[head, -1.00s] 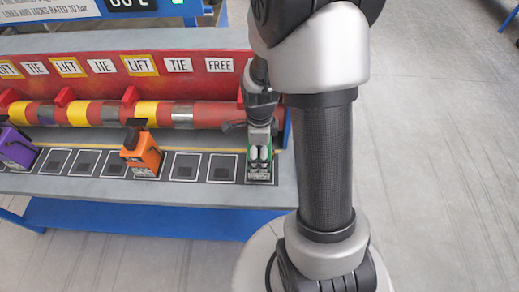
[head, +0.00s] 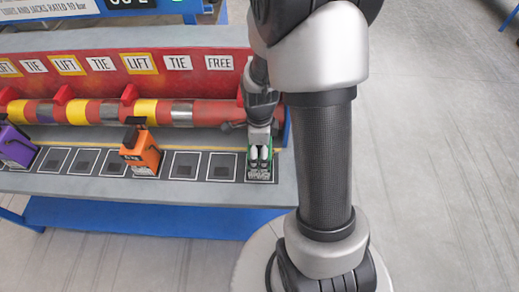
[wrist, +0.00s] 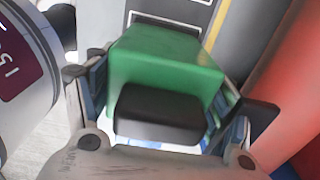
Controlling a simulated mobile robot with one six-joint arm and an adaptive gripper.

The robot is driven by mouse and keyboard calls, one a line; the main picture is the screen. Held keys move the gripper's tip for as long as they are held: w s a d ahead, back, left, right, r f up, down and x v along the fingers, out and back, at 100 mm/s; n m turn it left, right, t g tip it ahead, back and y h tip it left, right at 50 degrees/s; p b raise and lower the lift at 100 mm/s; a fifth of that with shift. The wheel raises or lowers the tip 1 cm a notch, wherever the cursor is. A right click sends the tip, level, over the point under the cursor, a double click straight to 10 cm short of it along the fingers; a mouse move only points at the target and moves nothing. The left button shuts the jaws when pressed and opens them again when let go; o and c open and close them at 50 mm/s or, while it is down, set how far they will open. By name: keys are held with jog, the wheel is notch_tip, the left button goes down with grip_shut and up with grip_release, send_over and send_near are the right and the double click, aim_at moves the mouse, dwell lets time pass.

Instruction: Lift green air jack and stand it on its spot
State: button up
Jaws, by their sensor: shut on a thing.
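The green air jack (wrist: 165,70) fills the middle of the wrist view, with a black block on its near face. My gripper (head: 260,154) is shut on it, one finger on each side. In the head view the jack is mostly hidden behind my fingers, with only thin green edges showing. It is over the rightmost marked spot (head: 259,176) in the row along the bench's front. I cannot tell whether its base touches the bench.
An orange jack (head: 141,158) and a purple jack (head: 17,148) stand on the bench (head: 120,185) to the left. Several marked squares between are empty. A red and yellow tube (head: 205,113) runs behind the row, below a red panel with LIFT, TIE and FREE labels.

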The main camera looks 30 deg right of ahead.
jog(key=o, duration=2.1)
jog(key=shift+f, duration=0.1)
notch_tip(320, 180, up, 12)
jog(key=shift+r, duration=0.1)
jog(key=s+a+r+n+t, duration=0.1)
jog(key=s+a+r+n, duration=0.2)
jog(key=n, duration=0.5)
jog(key=s+a+r+n+t, duration=0.2)
jog(key=s+a+r+n, duration=0.2)
jog(key=n, duration=0.4)
jog(key=s+a+r+n+t, duration=0.1)
jog(key=s+a+r+n, duration=0.2)
jog(key=s+r+n, duration=0.2)
jog(key=shift+s+a+r+n+t, duration=0.2)
jog(key=shift+s+n, duration=0.2)
jog(key=shift+n, duration=0.55)
jog(key=shift+s+a+r+n+t, duration=0.15)
jog(key=shift+s+n, duration=0.25)
jog(key=shift+n, duration=0.55)
